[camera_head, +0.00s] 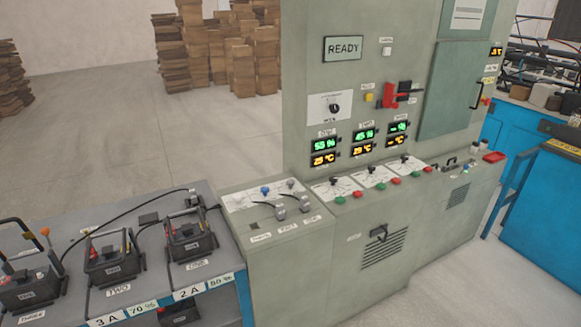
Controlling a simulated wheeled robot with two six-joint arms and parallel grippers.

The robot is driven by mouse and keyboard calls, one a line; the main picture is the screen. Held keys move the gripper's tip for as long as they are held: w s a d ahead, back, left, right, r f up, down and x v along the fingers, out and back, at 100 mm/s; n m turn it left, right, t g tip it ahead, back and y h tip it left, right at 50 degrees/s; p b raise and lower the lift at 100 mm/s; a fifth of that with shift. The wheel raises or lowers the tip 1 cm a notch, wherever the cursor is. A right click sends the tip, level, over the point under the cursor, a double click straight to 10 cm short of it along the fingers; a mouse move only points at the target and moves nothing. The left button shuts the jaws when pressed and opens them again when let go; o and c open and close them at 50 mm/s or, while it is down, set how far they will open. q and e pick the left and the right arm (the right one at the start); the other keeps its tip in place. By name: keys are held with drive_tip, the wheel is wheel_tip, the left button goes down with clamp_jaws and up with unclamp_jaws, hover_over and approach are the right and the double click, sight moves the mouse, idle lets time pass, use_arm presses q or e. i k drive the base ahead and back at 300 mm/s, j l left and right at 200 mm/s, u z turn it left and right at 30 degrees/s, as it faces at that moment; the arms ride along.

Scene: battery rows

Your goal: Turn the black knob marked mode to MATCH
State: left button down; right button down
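A grey-green cabinet (300,60) stands in the middle of the view. On its upright face, under the READY sign (344,48), a black knob (334,107) sits on a white plate (318,104). Its lettering is too small to read, so I cannot tell which position it points to or whether it is the one marked mode. More small black knobs show on the sloping white plates below, at left (334,181), middle (371,170) and right (404,158). Neither of my grippers is in view.
Green and orange displays (326,144) sit below the upright plate, and a red handle (391,96) is to its right. Red and green buttons line the sloping ledge. A bench (75,225) with black batteries (190,240) and cables stands at left. Open floor (120,130) lies behind.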

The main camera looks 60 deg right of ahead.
sight(334, 108)
drive_tip(key=z, duration=2.5)
